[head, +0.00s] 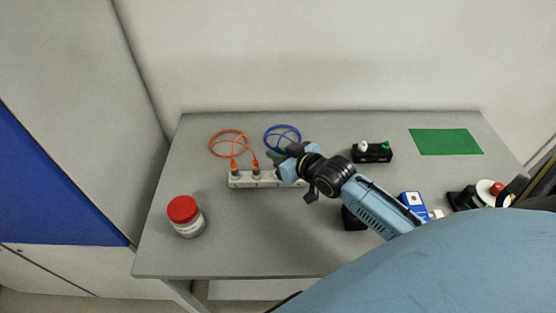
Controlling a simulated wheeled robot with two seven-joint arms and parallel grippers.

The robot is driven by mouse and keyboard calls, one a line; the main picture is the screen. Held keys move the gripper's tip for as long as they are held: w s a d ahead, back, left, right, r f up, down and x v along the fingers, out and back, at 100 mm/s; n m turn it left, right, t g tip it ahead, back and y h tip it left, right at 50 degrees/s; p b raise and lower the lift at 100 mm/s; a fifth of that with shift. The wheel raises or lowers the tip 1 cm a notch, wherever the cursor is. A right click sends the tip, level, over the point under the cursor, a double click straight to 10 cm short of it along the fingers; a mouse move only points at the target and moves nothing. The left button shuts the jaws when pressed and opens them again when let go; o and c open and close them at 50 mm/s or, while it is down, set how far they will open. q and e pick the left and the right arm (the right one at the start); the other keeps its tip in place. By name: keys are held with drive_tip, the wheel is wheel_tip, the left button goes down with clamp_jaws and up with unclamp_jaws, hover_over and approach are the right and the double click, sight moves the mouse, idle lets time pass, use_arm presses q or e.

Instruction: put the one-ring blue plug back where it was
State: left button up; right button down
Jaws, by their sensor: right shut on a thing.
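A blue cable (269,139) lies looped on the bench, and its near end runs to my right gripper (284,164). The right gripper is shut on a blue plug at the right part of a pale socket strip (265,182). The plug is mostly hidden by the jaws, so I cannot tell its rings or whether it is seated in the strip. The right end of the strip is also covered by the gripper. My left gripper is not in view.
An orange cable (229,131) loops to orange plugs (255,167) in the strip's left part. A red-lidded jar (184,214) stands front left. A black holder (372,155), a green mat (446,142) and a blue-and-white box (413,201) are to the right. The front middle is clear.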

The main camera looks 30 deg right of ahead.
drive_tip(key=shift+f, duration=1.25)
drive_tip(key=shift+f+b, duration=0.3)
drive_tip(key=shift+f, duration=0.25)
drive_tip(key=c, duration=1.4)
unclamp_jaws()
drive_tip(key=shift+c, duration=0.2)
drive_tip(key=shift+r, duration=0.1)
drive_tip(key=shift+r, duration=0.25)
drive_tip(key=v, duration=1.2)
drive_tip(key=shift+r+p, duration=0.3)
drive_tip(key=shift+p, duration=0.15)
